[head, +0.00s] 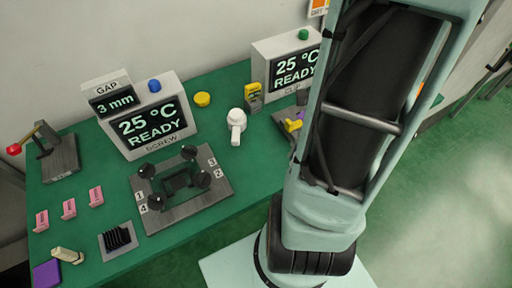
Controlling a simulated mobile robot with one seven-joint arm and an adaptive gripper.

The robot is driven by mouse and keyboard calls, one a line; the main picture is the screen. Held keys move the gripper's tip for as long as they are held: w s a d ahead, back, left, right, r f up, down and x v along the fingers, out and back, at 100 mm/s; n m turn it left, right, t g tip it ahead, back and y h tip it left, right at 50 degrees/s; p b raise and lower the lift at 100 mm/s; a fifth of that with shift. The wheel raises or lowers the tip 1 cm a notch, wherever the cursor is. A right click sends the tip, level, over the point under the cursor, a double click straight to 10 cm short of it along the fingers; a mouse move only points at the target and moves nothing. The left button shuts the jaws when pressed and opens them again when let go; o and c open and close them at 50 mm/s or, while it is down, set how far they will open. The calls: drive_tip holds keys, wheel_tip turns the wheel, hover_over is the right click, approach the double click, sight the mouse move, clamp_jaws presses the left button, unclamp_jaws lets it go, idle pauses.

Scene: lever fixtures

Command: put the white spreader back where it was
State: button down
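A white piece with a rounded head and a short stem (237,126), which I take to be the white spreader, is on the green table (215,88) right of the screw display. My arm fills the right of the head view and hides part of the table. My gripper is not in view, so I cannot see whether it holds anything.
A grey plate with black knobs (181,188) lies in front of the screw display (150,124). A clip display (285,62), yellow button (202,99), lever fixture (57,158), pink tags (69,208) and black slotted block (117,239) stand around.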

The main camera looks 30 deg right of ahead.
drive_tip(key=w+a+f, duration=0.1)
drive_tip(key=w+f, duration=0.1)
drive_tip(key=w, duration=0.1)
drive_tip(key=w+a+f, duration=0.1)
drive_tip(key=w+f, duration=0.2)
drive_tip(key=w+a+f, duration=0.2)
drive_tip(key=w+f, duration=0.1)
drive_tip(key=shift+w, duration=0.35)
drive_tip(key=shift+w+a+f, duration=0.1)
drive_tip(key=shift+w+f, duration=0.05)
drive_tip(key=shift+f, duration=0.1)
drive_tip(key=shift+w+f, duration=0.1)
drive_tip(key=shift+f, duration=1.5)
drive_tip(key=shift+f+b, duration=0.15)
drive_tip(key=shift+b, duration=0.2)
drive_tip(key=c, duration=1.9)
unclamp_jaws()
